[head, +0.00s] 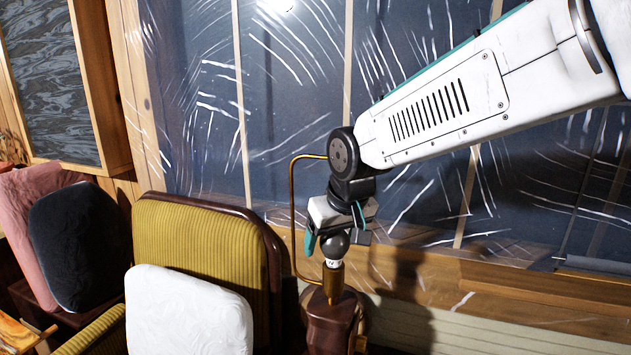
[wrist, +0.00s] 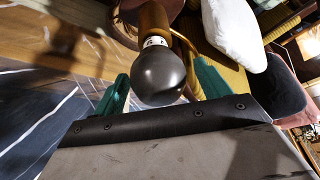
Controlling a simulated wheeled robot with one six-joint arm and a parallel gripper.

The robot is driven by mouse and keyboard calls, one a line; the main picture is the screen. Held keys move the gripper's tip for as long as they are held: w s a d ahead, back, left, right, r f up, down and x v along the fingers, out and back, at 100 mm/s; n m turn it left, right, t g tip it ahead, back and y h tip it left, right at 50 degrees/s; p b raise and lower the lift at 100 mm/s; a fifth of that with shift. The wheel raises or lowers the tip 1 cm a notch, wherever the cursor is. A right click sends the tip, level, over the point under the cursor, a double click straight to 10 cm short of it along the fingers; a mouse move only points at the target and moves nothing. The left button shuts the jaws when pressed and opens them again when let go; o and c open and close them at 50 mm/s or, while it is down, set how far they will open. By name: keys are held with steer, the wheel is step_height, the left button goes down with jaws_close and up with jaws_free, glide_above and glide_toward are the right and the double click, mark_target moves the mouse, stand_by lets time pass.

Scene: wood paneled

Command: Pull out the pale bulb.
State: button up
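The bulb (head: 335,244) looks dark grey and round, with a white collar, rather than pale. It sits upright in a brass socket (head: 333,284) on a dark reddish-brown lamp base (head: 330,322). My gripper (head: 337,246) is above the lamp, pointing down, with its teal fingers on either side of the bulb. In the wrist view, the bulb (wrist: 160,78) lies between the fingers of my gripper (wrist: 161,72). A narrow gap seems to show on each side, so the gripper looks open. The collar meets the brass socket (wrist: 154,22).
A thin brass rod (head: 292,215) bends up beside the lamp on the left, close to my gripper. A mustard corduroy chair (head: 200,240), a white cushion (head: 188,312) and a black cushion (head: 77,245) stand left. A wooden ledge (head: 500,285) runs along the dark window behind.

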mark_target(338, 233)
steer(key=v, duration=0.5)
steer(key=s+d+f+m+g+h, duration=0.1)
steer(key=s+d+f+m, duration=0.1)
steer(key=s+d, duration=0.9)
steer(key=s+d+f+m+g+h, duration=0.1)
steer(key=s+d+f+m+g, duration=0.1)
steer(key=s+d, duration=0.9)
steer(key=s+m, duration=0.1)
steer(key=s, duration=0.3)
steer(key=shift+d, duration=0.25)
steer(key=shift+f, duration=0.15)
steer(key=shift+c, duration=0.3)
